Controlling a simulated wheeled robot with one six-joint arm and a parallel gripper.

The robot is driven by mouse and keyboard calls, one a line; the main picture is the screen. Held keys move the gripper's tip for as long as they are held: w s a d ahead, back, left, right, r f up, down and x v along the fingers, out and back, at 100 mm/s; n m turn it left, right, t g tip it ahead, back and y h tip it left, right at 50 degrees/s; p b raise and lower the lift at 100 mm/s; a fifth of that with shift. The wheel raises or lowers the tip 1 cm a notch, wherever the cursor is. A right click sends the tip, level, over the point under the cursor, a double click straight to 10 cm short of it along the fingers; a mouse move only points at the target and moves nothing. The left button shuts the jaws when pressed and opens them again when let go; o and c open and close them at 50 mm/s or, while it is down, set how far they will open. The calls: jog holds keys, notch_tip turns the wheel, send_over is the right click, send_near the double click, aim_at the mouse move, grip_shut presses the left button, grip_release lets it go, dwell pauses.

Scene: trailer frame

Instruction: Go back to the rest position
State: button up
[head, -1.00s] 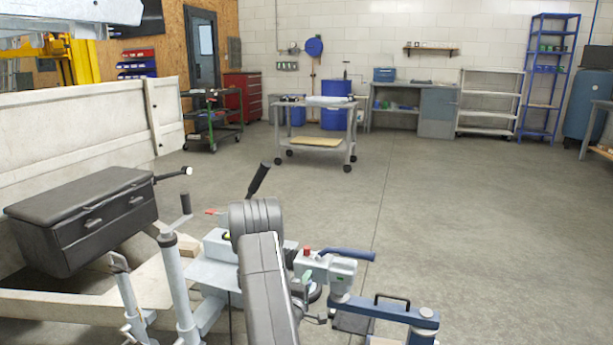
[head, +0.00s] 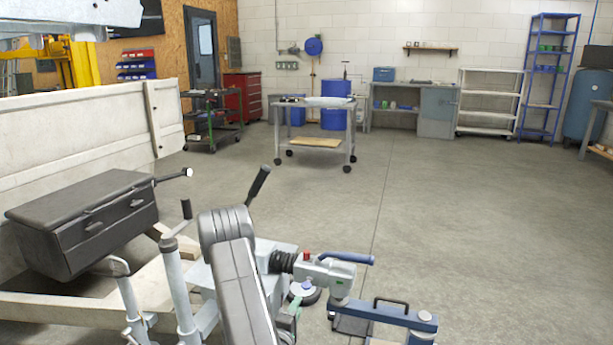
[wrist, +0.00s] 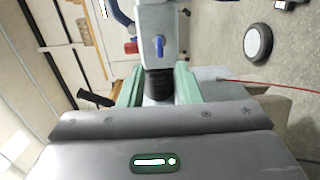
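My gripper (wrist: 159,72) shows in the wrist view with its two green fingers apart. A dark ribbed bellows and the light grey trailer coupling (wrist: 156,20) with a blue lever show in and beyond the gap. I see nothing clamped; the depth between fingers and bellows is hard to judge. In the head view the coupling (head: 328,272) has a red cap and a blue handle. My grey arm reaches down beside it and hides part of the drawbar. Green parts of my gripper (head: 291,312) show low, partly hidden by the arm.
A black toolbox (head: 85,225) sits on the trailer frame at left, by the white side panel (head: 75,130). Upright metal posts and a black-gripped lever (head: 258,185) stand close to my arm. A grey cart (head: 315,130) stands farther back. The floor at right is clear.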

aim_at(306, 285)
jog(key=b+x, duration=0.2)
jog(key=x, duration=0.8)
jog(key=shift+w+f, duration=0.1)
jog(key=shift+w, duration=0.2)
jog(key=m+b, duration=0.1)
jog(key=m, duration=0.3)
jog(key=shift+m, duration=0.3)
jog(key=m, duration=0.4)
jog(key=shift+m, duration=0.3)
jog(key=m, duration=0.4)
jog(key=shift+m, duration=2.4)
